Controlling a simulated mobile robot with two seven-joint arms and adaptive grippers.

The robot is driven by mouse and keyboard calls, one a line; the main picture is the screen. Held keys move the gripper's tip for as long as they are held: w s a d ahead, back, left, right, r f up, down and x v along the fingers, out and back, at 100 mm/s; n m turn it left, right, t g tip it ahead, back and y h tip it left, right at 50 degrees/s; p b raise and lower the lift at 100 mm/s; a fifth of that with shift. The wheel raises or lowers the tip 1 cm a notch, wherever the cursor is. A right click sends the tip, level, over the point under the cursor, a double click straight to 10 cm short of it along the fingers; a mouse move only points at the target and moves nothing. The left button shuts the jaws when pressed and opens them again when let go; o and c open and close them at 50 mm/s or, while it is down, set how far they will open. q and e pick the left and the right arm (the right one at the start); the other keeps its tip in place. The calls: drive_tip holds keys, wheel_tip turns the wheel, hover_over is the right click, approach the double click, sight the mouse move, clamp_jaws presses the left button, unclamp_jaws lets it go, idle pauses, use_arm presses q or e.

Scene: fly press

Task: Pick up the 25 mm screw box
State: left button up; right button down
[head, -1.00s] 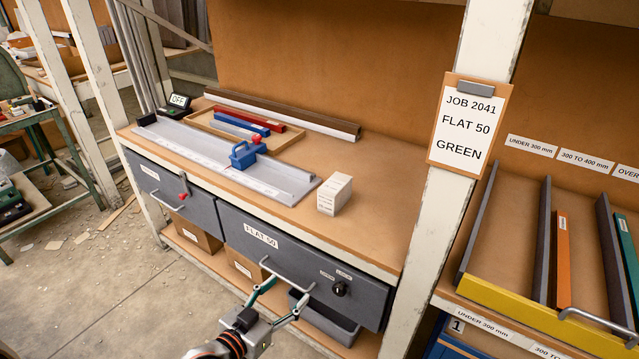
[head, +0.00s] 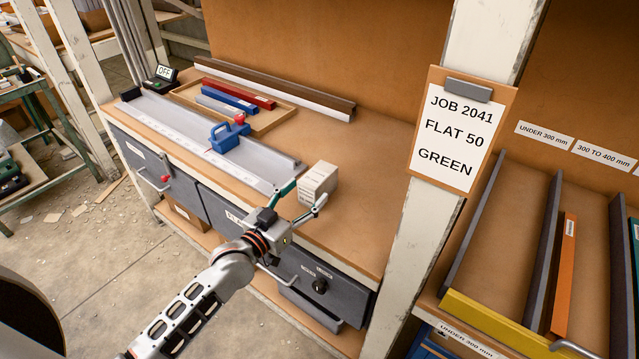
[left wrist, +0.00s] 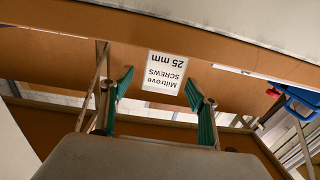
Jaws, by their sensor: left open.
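The 25 mm screw box (head: 319,182) is a small pale carton standing near the front edge of the wooden bench top. In the left wrist view its white label (left wrist: 165,70) reads "Miltrove SCREWS 25 mm" upside down. My left gripper (head: 304,196) is at the front of the box, with its two green-padded fingers spread. In the left wrist view the open fingers (left wrist: 158,82) frame the label, one to each side. I cannot tell whether either finger touches the box. The lower front of the box is partly hidden by the gripper. My right gripper is out of view.
A long grey fixture with a blue clamp (head: 225,137) lies left of the box. Behind it is a wooden tray (head: 285,122) with red and blue bars. Grey drawers (head: 325,285) with handles sit below the bench edge. A white post (head: 432,215) with a job card stands right.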

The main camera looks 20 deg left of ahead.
sight(315, 182)
use_arm(q)
drive_tip(key=x, duration=0.5)
drive_tip(key=shift+w+a, duration=0.1)
drive_tip(key=shift+r, duration=0.1)
drive_tip(key=c, duration=1.5)
